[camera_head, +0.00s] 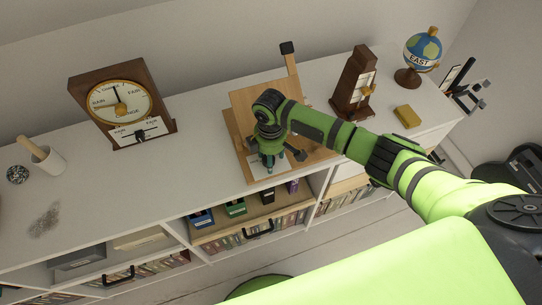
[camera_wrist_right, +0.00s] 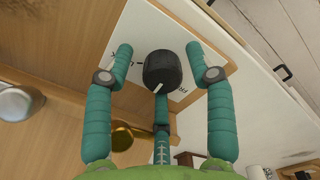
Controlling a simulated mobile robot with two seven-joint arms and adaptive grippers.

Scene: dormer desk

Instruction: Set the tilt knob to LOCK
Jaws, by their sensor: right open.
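The black tilt knob (camera_wrist_right: 162,70) has a white pointer line and stands over a white label plate (camera_wrist_right: 125,35) with black marks. The lettering is mostly hidden, so I cannot read the setting. My right gripper (camera_wrist_right: 159,48) is open, with a teal finger on each side of the knob and a third finger below it. The side fingers look apart from the knob. In the head view my right gripper (camera_head: 270,160) is over the front of the wooden stand (camera_head: 242,100) and hides the knob. My left gripper is not in view.
On the white shelf top stand a wooden-cased weather dial (camera_head: 119,103), a tall brown wooden case (camera_head: 352,88), a globe (camera_head: 424,48), a yellow block (camera_head: 407,116) and a mortar (camera_head: 48,160). Books and boxes fill the shelves below. The top left of the stand is clear.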

